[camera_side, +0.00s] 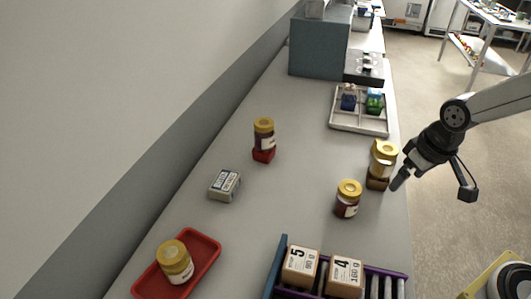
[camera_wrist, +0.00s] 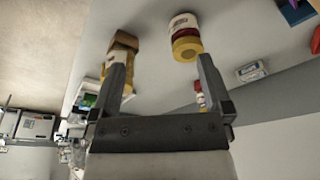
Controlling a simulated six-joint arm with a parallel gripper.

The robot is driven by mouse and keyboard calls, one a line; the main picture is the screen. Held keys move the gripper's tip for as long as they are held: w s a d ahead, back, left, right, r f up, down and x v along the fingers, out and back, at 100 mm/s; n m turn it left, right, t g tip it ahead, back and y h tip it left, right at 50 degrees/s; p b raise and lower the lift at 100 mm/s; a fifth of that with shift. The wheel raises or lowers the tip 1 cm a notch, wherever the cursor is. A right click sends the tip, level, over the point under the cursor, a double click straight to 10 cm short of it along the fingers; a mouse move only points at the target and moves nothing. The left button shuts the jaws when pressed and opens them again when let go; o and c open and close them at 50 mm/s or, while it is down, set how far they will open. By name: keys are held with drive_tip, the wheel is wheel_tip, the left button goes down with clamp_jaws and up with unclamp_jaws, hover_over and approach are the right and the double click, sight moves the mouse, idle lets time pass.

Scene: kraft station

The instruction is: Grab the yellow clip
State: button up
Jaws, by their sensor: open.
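I cannot make out a yellow clip for certain in either view; the clear yellow parts are jar lids. My gripper (camera_side: 432,188) is open and empty at the right edge of the bench, with one finger close to a brown block (camera_side: 376,183). A yellow-lidded jar (camera_side: 383,160) stands on that block. In the wrist view my open fingers (camera_wrist: 165,60) point towards the bench; the left finger partly hides the jar on the brown block (camera_wrist: 125,40). Another yellow-lidded jar (camera_wrist: 184,38) shows near the right finger; in the side view a jar (camera_side: 347,199) stands in front of the block.
A jar on a red block (camera_side: 263,157), a small box (camera_side: 225,186) and a red tray (camera_side: 141,290) with a jar stand left. A rack (camera_side: 398,275) with numbered boxes is at the front. A divided tray (camera_side: 345,120) with blue and green items stands behind. The bench middle is clear.

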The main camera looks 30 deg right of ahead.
drive_tip(key=w+d+m+y, duration=0.2)
drive_tip(key=w+d+m, duration=0.1)
drive_tip(key=w+m, duration=0.2)
drive_tip(key=w+d+m+y, duration=0.3)
drive_tip(key=w+d+m, duration=0.1)
drive_tip(key=w+m, duration=0.1)
drive_tip(key=w+d+r+m+y, duration=0.1)
drive_tip(key=w+d+m+y, duration=0.1)
drive_tip(key=w+d+m, duration=0.2)
drive_tip(key=shift+w+d+m, duration=0.25)
drive_tip(key=shift+w+m, duration=0.5)
drive_tip(key=shift+m, duration=0.65)
drive_tip(key=w+d+m+t+y, duration=0.2)
drive_tip(key=d+m, duration=0.2)
drive_tip(key=d, duration=0.3)
drive_tip(key=w+d+m+t+y, duration=0.3)
drive_tip(key=d+m, duration=0.1)
drive_tip(key=d, duration=0.2)
drive_tip(key=shift+g, duration=0.3)
wheel_tip(320, 180, down, 12)
drive_tip(key=shift+s+a+f, duration=0.1)
drive_tip(key=shift+f, duration=0.15)
drive_tip(key=shift+f+n+h, duration=0.3)
drive_tip(key=shift+f, duration=0.35)
drive_tip(key=shift+x, duration=1.3)
drive_tip(key=shift+a, duration=0.1)
